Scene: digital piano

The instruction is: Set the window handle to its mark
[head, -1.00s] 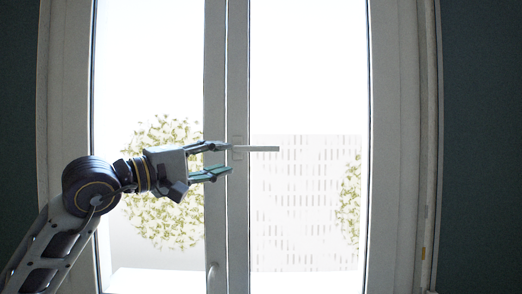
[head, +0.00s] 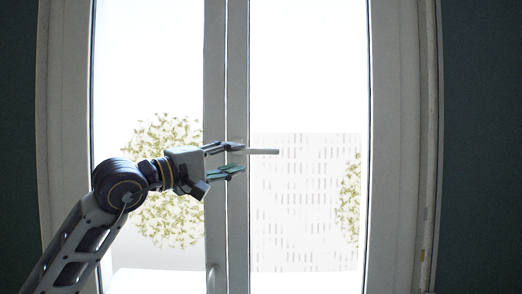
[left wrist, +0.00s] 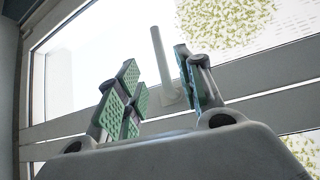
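The window handle (head: 263,151) is a pale bar pointing right, about level, from the middle of the window frame in the head view. In the left wrist view the handle (left wrist: 160,58) stands out from its base plate (left wrist: 171,95) on the frame, between my two fingers. My left gripper (head: 240,160) is open, with one finger above and one below the handle's base end. In the left wrist view my left gripper (left wrist: 160,85) shows green pads apart on either side of the handle. No mark can be made out. My right gripper is not in view.
The tall white window frame (head: 215,60) has two glass panes, with bright light behind. A second, lower handle (head: 211,278) shows at the bottom of the left frame. Dark walls (head: 482,120) stand on both sides. The space right of the handle is clear.

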